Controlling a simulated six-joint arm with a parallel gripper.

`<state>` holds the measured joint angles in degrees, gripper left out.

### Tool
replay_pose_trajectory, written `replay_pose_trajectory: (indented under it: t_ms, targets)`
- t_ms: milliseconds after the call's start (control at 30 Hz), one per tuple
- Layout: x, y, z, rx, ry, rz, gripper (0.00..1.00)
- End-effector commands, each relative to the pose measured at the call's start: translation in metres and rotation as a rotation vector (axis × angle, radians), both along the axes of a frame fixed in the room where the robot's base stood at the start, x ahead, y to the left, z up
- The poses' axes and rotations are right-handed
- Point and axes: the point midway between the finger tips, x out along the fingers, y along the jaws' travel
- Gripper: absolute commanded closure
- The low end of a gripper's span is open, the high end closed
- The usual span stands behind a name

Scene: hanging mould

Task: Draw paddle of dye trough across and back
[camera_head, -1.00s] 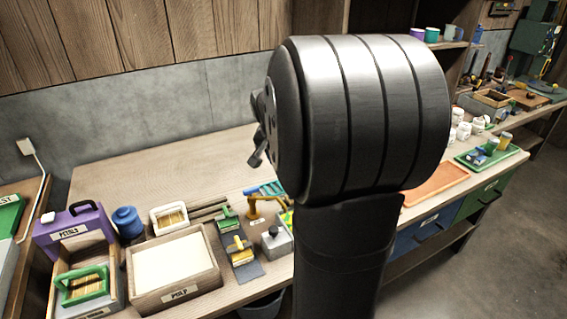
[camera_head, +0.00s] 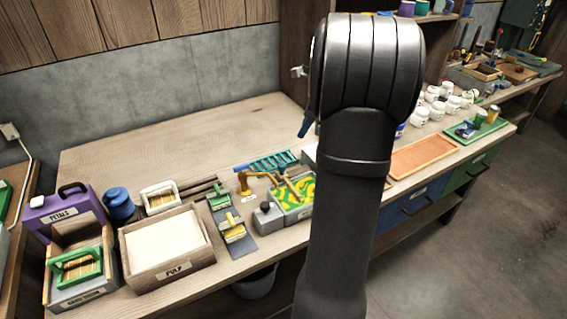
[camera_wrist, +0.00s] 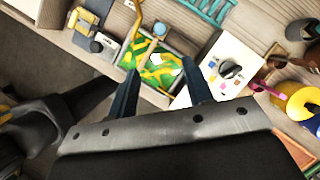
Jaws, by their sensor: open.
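The dye trough (camera_head: 284,207) is a grey box with green and yellow marbled dye, at the bench's front edge left of my arm. An ochre-brown post with an arm (camera_head: 258,177) stands by its left end, and a thin brown bar (camera_head: 291,187) lies over the dye; I take this bar as the paddle. In the wrist view the trough (camera_wrist: 185,48) lies beyond my fingers. My gripper (camera_wrist: 159,70) is open, its two dark blue fingers apart, with the marbled dye showing between them. No object is clearly held. My arm hides the trough's right side in the head view.
A grey box with a black knob (camera_head: 268,217) stands left of the trough. A teal rack (camera_head: 266,162) lies behind. The pulp box (camera_head: 135,264), purple petals box (camera_head: 47,222) and orange tray (camera_head: 425,156) are farther off. The back left bench is bare.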

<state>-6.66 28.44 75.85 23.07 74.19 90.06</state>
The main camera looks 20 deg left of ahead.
Motion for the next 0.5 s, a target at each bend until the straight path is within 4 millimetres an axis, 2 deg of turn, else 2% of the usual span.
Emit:
replay_pose_trajectory:
  t_ms: [167,500]
  targets:
    - [0.0,0.006,-0.016,0.005,0.011,-0.012,0.54]
    - [-0.001,0.034,-0.082,0.003,0.01,-0.008,0.54]
